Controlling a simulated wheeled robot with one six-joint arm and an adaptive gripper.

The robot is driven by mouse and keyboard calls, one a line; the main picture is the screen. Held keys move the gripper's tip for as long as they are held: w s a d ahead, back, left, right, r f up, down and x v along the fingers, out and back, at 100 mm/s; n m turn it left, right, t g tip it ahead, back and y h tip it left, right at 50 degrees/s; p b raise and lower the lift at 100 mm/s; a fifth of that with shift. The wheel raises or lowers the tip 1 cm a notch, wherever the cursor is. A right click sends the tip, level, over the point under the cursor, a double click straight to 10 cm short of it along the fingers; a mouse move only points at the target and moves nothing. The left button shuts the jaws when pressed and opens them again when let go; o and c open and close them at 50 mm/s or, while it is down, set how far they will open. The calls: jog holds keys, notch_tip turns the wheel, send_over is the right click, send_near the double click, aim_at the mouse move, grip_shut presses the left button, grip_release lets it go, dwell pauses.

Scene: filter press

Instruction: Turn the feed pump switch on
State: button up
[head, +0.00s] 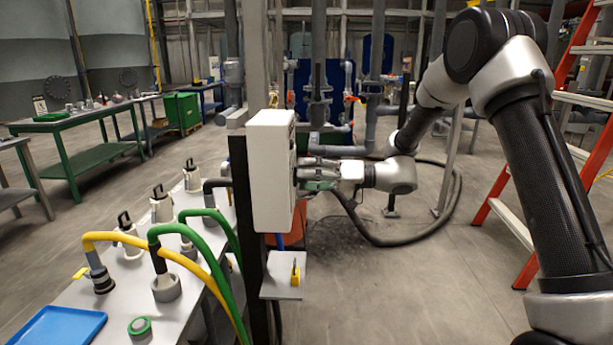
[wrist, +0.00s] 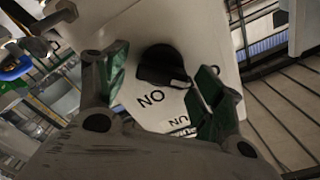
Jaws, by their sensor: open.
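A white control box (head: 272,170) stands on a dark post in the middle of the head view. Its switch face is turned away there. In the wrist view, a black rotary knob (wrist: 163,66) sits on the white panel (wrist: 205,38), with a pale mark at its lower right end. Upside-down "ON" lettering is printed just below the knob. More lettering lower down is partly hidden by a finger. My gripper (wrist: 161,72) is open, with a green-padded finger on each side of the knob. I see gaps beside it. In the head view, my gripper (head: 304,174) is at the box's right side.
A small shelf (head: 283,286) with a yellow item is below the box. A bench (head: 70,293) with yellow and green hoses, a blue tray (head: 58,326) and several fittings is at the left. An orange ladder (head: 492,210) stands at the right. A black hose (head: 400,241) curves over the floor.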

jog(key=shift+a, duration=0.15)
jog(key=c, duration=1)
jog(key=shift+m, duration=0.3)
jog(key=m, duration=0.3)
jog(key=shift+m, duration=0.3)
jog(key=m, duration=0.4)
jog(key=shift+f+m, duration=0.2)
jog(key=shift+m, duration=0.1)
jog(key=m, duration=0.4)
jog(key=shift+f, duration=0.1)
jog(key=shift+f+m, duration=0.1)
jog(key=shift+m, duration=2.4)
